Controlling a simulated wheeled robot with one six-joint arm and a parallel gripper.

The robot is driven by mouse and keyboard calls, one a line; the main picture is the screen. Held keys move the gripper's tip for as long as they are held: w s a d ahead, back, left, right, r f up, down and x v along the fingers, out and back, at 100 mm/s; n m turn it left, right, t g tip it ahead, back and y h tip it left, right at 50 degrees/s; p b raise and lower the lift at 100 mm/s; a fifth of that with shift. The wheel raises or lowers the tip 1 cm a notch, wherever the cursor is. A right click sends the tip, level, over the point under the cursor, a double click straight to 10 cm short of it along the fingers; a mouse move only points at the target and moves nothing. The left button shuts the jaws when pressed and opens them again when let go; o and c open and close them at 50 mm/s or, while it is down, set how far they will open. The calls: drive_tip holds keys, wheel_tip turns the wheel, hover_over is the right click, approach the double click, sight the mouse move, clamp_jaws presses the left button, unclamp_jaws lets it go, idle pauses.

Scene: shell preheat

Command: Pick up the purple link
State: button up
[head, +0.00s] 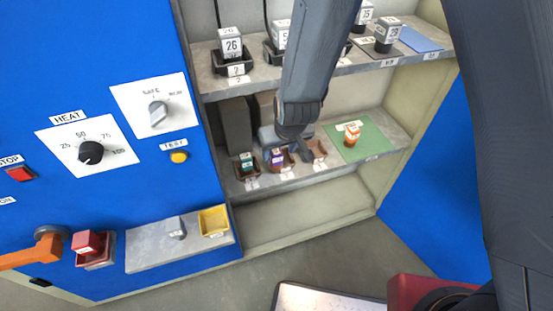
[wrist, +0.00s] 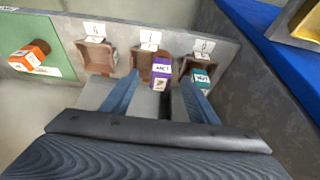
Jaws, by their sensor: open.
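The purple link (head: 277,155) stands in the middle small brown holder on the lower shelf. In the wrist view the purple link (wrist: 160,74) is a small block with a white label, its lower part in the brown holder (wrist: 143,59). My gripper (wrist: 162,88) is open, with one blue-grey finger on either side of the purple link's line. The fingers appear short of the link or just beside it; I cannot tell if they touch. In the head view my gripper (head: 290,146) reaches in at the lower shelf and hides part of this area.
A teal link (wrist: 200,77) sits in the neighbouring holder, close to one finger. Another brown holder (wrist: 97,55) is empty. An orange-and-white link (head: 352,134) stands on a green mat (head: 373,145).

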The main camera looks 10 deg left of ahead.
sight(277, 153)
drive_tip(key=shift+x, duration=3.3)
drive_tip(key=shift+w+a+r, duration=0.1)
drive_tip(key=shift+a, duration=0.05)
drive_tip(key=shift+c, duration=0.2)
drive_tip(key=c, duration=1.3)
clamp_jaws()
drive_tip(key=shift+r, duration=0.2)
drive_tip(key=r, duration=0.2)
drive_tip(key=r+p, duration=0.1)
drive_tip(key=r, duration=0.4)
drive_tip(key=shift+s+d, duration=0.2)
drive_tip(key=shift+s, duration=0.1)
drive_tip(key=s+d+p, duration=0.3)
drive_tip(key=s+d, duration=0.2)
drive_tip(key=s, duration=0.3)
drive_tip(key=s+d+p, duration=0.3)
drive_tip(key=s+d, duration=0.2)
drive_tip(key=s, duration=0.3)
drive_tip(key=shift+s+f, duration=0.15)
drive_tip(key=shift+s, duration=0.05)
